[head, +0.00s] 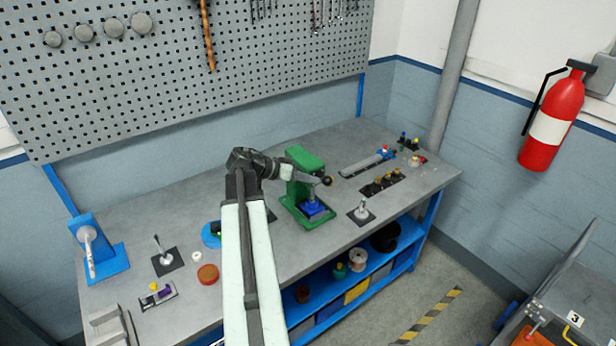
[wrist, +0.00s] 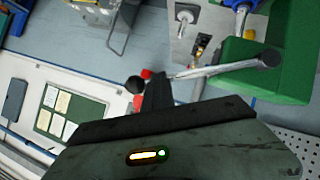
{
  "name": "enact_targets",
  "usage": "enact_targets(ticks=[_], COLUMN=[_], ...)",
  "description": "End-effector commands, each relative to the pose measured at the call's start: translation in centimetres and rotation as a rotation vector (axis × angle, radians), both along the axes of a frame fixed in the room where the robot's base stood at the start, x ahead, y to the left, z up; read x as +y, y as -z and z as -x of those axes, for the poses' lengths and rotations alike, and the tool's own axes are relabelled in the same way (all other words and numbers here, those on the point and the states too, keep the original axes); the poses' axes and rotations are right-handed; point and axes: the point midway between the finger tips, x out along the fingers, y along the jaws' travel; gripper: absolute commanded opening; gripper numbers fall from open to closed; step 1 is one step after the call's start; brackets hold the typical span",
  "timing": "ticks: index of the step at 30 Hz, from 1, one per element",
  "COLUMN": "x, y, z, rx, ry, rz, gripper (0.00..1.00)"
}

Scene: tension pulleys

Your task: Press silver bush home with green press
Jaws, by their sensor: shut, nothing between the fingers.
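The green press (head: 304,160) stands on the bench with a blue block (head: 314,208) at its base; its green body also shows at right in the wrist view (wrist: 262,75). Its silver lever (wrist: 215,70) ends in a black knob (wrist: 135,85); the knob also shows in the head view (head: 327,181). My gripper (head: 313,179) is shut and empty in front of the press, close by the lever. In the wrist view its fingers (wrist: 157,88) overlap the lever near the knob; I cannot tell whether they touch. I cannot make out the silver bush.
Right of the press are a small lever on a plate (head: 362,213), a dark tray of brass parts (head: 382,183) and a grey rail (head: 366,165). Left are a blue stand (head: 88,240), another lever (head: 162,256) and a red-brown dish (head: 208,274). A pegboard rises behind.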

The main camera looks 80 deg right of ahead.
Motion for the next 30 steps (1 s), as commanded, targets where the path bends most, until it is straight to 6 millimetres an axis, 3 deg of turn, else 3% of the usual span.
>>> enact_targets(ticks=[7,11,16,24,30], x=[-0.3,-0.3,-0.3,3.1,4.2], y=[-0.1,-1.4,-5.3,-7.9,-8.7], z=[0.9,0.5,-1.5,-6.6,-8.5], rx=[-0.001,0.002,0.003,0.002,0.002], ry=[0.013,0.012,0.002,0.003,0.002], rz=[0.001,0.002,0.002,0.002,0.001], gripper=[0.00,0.00,0.00,0.00,0.00])
